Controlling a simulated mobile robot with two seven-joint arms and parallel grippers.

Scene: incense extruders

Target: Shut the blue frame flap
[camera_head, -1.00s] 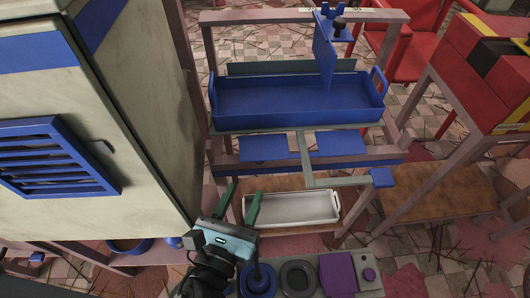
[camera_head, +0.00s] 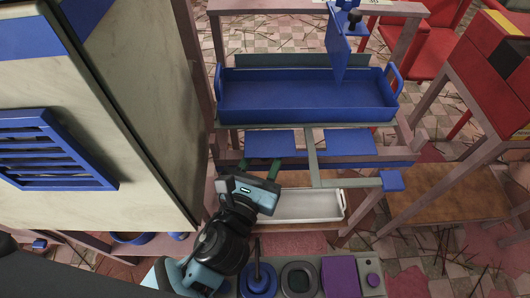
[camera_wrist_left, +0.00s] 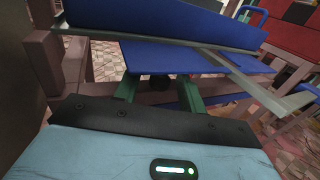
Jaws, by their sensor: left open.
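Two blue panels sit side by side below the blue tray on the wooden frame, a left one (camera_head: 270,144) and a right one (camera_head: 348,142). Another blue plate (camera_head: 338,52) stands upright above the tray, beside a dark knob. I cannot tell which of these is the named flap. My left gripper (camera_head: 260,165) is open at the lower edge of the left panel. Contact is unclear. My right gripper is out of view.
The blue tray (camera_head: 305,112) stands above the panels. A white tray (camera_head: 312,206) lies below, partly behind my left gripper. A pale cabinet (camera_head: 95,120) with a blue louvre fills the left. Red chairs and a red box stand at right.

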